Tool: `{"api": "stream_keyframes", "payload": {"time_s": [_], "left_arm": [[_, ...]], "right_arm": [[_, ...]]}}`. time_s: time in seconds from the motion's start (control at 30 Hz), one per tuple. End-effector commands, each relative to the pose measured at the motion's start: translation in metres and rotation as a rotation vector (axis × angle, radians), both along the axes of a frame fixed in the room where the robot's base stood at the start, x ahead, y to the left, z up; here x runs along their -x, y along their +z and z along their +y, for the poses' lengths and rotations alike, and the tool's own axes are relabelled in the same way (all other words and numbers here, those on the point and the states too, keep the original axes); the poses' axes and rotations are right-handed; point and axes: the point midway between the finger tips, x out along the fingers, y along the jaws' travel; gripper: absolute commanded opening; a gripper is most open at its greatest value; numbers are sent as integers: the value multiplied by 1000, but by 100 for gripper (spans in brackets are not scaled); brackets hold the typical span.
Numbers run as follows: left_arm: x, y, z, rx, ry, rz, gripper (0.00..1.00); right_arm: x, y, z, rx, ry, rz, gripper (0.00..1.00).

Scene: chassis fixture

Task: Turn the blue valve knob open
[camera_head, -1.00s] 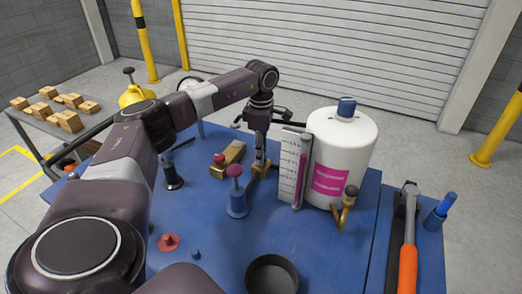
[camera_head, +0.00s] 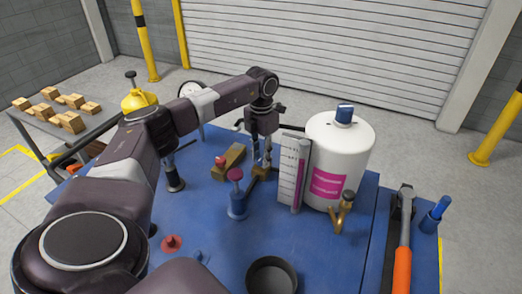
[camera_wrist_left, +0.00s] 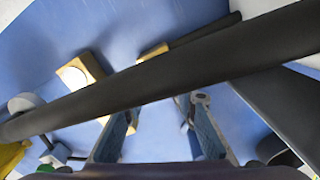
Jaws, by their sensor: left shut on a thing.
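My left gripper (camera_head: 262,158) points down over a brass valve fitting (camera_head: 259,173) beside the tank. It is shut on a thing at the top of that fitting. Fingers hide this thing, so I cannot clearly see the blue valve knob or its angle. In the left wrist view the two fingers (camera_wrist_left: 158,130) stand apart, with brass showing behind them. A thick black bar crosses in front of them. My right gripper is not in view.
A white tank (camera_head: 352,150) with a blue cap and a striped gauge board (camera_head: 293,170) stand close to the gripper's right. A red-topped blue post (camera_head: 237,203) stands in front.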

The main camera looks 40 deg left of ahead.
Motion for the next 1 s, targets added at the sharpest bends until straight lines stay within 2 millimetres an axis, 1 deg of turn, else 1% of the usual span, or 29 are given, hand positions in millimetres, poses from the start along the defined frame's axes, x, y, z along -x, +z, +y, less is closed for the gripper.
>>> {"api": "stream_keyframes", "payload": {"time_s": [0.03, 0.2, 0.4, 0.93, 0.97, 1.0], "left_arm": [[-1, 3, 1, -1, 33, -4, 2], [-1, 2, 1, -2, 123, -5, 2], [-1, 2, 1, -2, 183, -6, 2], [-2, 2, 1, -1, 207, -7, 2], [-2, 2, 1, -1, 207, -7, 28], [-2, 2, 1, -1, 207, -7, 32]], "right_arm": [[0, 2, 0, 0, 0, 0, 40], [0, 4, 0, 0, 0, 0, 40], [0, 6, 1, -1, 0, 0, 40], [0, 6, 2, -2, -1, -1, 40], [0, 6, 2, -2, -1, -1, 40], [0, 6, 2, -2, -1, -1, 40]]}}
